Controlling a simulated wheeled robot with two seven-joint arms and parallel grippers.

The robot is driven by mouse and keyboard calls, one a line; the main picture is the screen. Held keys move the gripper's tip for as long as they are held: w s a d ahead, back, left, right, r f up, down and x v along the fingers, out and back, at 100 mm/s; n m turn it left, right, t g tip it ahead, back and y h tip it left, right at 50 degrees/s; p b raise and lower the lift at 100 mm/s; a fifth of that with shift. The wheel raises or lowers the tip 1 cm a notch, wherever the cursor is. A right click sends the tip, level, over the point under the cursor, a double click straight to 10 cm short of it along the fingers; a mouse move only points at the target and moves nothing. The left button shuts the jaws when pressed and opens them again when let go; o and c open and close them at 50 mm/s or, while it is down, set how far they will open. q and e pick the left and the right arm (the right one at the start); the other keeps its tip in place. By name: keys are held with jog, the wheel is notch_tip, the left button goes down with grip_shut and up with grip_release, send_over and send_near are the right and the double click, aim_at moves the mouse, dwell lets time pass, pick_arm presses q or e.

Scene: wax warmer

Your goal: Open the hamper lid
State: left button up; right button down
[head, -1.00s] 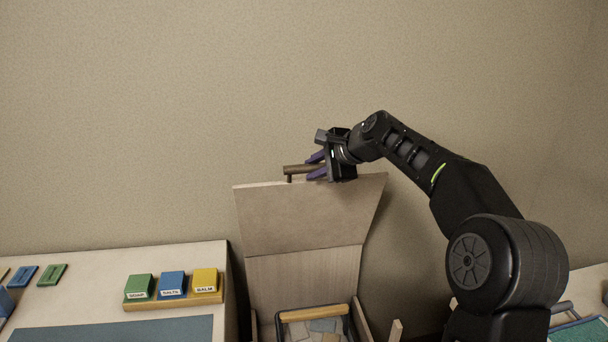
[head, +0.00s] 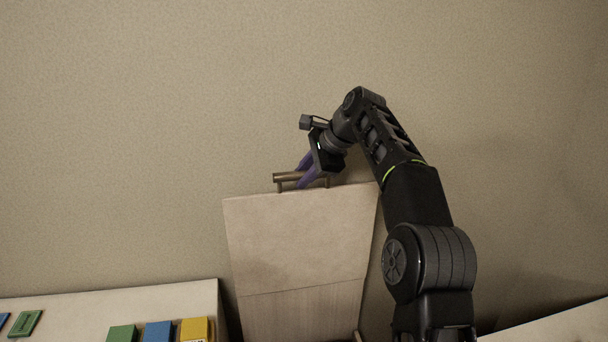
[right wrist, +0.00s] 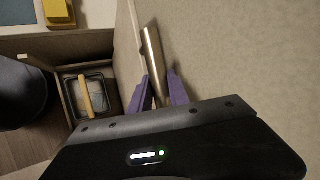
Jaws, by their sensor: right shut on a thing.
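The hamper lid (head: 295,240) is a pale wooden panel standing raised, close to upright, in front of the wall. A brown bar handle (head: 287,177) sits on posts along its top edge. My right gripper (head: 305,172) has its purple fingers shut on the handle. In the right wrist view, the handle (right wrist: 152,50) runs between the fingers, with the pale lid (right wrist: 127,55) to its left. That view also shows the open hamper interior, with a dark-rimmed basket (right wrist: 104,97) inside. My left gripper is not in view.
A pale counter (head: 110,302) at the lower left holds green (head: 122,334), blue (head: 158,332) and yellow (head: 195,328) blocks. Another pale surface (head: 560,325) is at the lower right. The wall (head: 150,120) is close behind the lid.

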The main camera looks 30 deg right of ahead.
jog(key=shift+f, duration=0.4)
jog(key=c, duration=1.3)
grip_release()
jog(key=shift+o, duration=0.2)
jog(key=shift+r, duration=0.1)
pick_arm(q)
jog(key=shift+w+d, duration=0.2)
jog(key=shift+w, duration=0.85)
pick_arm(e)
jog(key=v, duration=0.7)
jog(key=shift+s+r, duration=0.15)
jog(key=shift+r, duration=0.25)
jog(key=shift+d, duration=0.15)
